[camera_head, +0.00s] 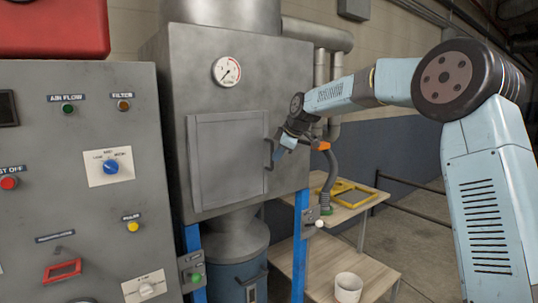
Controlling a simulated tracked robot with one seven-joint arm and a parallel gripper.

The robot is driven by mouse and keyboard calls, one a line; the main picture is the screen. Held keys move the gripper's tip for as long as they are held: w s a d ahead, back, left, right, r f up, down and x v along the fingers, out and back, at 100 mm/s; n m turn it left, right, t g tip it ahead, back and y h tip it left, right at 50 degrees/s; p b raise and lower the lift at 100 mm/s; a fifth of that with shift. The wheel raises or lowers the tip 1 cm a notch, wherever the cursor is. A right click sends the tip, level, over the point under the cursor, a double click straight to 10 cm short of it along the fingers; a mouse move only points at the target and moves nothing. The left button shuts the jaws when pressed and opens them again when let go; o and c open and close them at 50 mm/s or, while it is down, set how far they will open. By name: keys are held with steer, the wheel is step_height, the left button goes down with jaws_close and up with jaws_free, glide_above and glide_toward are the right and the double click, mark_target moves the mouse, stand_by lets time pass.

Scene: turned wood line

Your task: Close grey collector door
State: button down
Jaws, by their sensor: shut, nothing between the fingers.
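The grey collector door (226,160) is a square panel on the front of the grey collector cabinet (165,80). It lies flat or nearly flat against the cabinet face; I cannot tell whether a small gap is left. Its dark handle (268,153) is at the right edge. My gripper (281,151) is shut and empty, just right of the handle. I cannot tell whether its fingertips touch the handle or the door.
A grey control panel (85,190) with buttons and knobs stands at the left front. An orange-tipped hose (328,175) hangs right of the cabinet. A wooden bench (345,205) holds a yellow frame (350,192). A white cup (348,287) stands on a lower shelf.

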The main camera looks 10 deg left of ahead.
steer(key=s+d+r, duration=0.5)
steer(key=d+r, duration=0.3)
steer(key=s+d+m+h, duration=0.3)
steer(key=s+d+m, duration=0.3)
steer(key=s+d, duration=0.6)
steer(key=s+d+f+m+h, duration=0.1)
steer(key=s+d+f+m, duration=0.2)
steer(key=s, duration=0.7)
steer(key=s+d+f+m, duration=0.4)
steer(key=s+d+m, duration=0.2)
steer(key=s+d, duration=0.2)
steer(key=s+d+f+m+t+h, duration=0.1)
steer(key=s+d+f+m, duration=0.3)
steer(key=s, duration=0.8)
steer(key=shift+s+d+m+h, duration=0.3)
steer(key=shift+s+d, duration=0.05)
steer(key=shift+d, duration=0.4)
